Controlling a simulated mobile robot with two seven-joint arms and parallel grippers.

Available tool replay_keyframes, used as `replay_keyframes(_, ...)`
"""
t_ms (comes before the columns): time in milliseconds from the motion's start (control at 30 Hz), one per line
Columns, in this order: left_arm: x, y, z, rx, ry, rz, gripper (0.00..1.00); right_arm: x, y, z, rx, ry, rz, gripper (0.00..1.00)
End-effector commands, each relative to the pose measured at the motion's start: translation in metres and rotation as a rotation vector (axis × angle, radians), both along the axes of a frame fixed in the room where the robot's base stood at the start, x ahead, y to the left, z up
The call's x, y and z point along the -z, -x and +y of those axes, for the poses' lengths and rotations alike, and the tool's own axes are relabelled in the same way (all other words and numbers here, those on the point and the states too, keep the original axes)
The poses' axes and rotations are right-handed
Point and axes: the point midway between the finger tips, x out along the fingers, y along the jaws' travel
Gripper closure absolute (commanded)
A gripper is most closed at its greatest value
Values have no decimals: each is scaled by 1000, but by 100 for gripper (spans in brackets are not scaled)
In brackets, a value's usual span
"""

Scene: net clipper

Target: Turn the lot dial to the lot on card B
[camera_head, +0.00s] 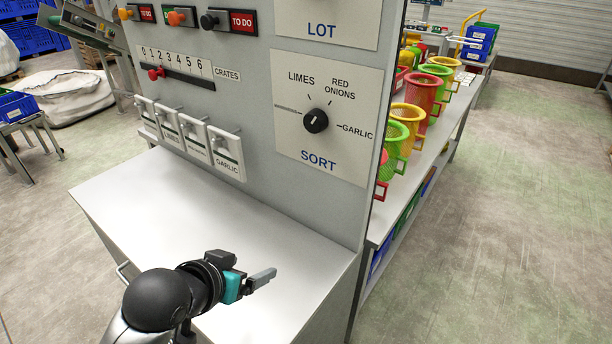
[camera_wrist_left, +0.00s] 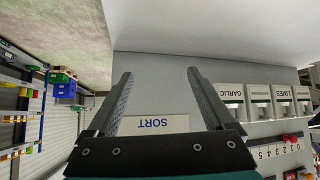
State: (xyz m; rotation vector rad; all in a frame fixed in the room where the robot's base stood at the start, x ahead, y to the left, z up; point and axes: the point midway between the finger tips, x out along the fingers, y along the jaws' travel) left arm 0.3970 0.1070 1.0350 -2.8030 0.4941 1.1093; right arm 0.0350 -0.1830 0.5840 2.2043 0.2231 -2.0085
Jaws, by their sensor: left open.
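The LOT plate (camera_head: 322,29) is at the top of the grey panel in the head view. Only its lower part with the word LOT shows; its dial is out of frame. Card B cannot be made out. Below is the SORT plate (camera_head: 290,155) with a black knob (camera_head: 316,121). My left gripper (camera_head: 262,279) is over the white table, low in front of the panel and apart from it. In the left wrist view the left gripper (camera_wrist_left: 160,73) is open and empty, with the SORT plate (camera_wrist_left: 153,123) upside down beyond its fingers. My right gripper is not in view.
The panel also carries a crates slider (camera_head: 156,73), hanging cards (camera_head: 225,152) and TO DO switches (camera_head: 209,21). The white table (camera_head: 165,205) is bare before it. Coloured baskets (camera_head: 408,120) stand on a bench behind the panel's right edge.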

Motion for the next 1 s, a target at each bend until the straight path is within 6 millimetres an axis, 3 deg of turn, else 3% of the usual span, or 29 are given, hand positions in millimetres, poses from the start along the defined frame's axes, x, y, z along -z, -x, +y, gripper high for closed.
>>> replay_keyframes(33,-23,-18,-4,22,12,-59,13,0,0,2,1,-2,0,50)
replay_keyframes(200,-92,-58,-19,90,73,-210,13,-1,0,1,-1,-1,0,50)
replay_keyframes(433,-187,-90,-29,168,140,-379,13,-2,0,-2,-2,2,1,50)
replay_keyframes(600,-258,-102,-31,214,184,-483,13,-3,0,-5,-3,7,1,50)
replay_keyframes(800,-340,-101,-25,248,239,-587,13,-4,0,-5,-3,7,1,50)
replay_keyframes(1000,-401,-93,-17,262,289,-657,13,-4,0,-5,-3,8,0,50)
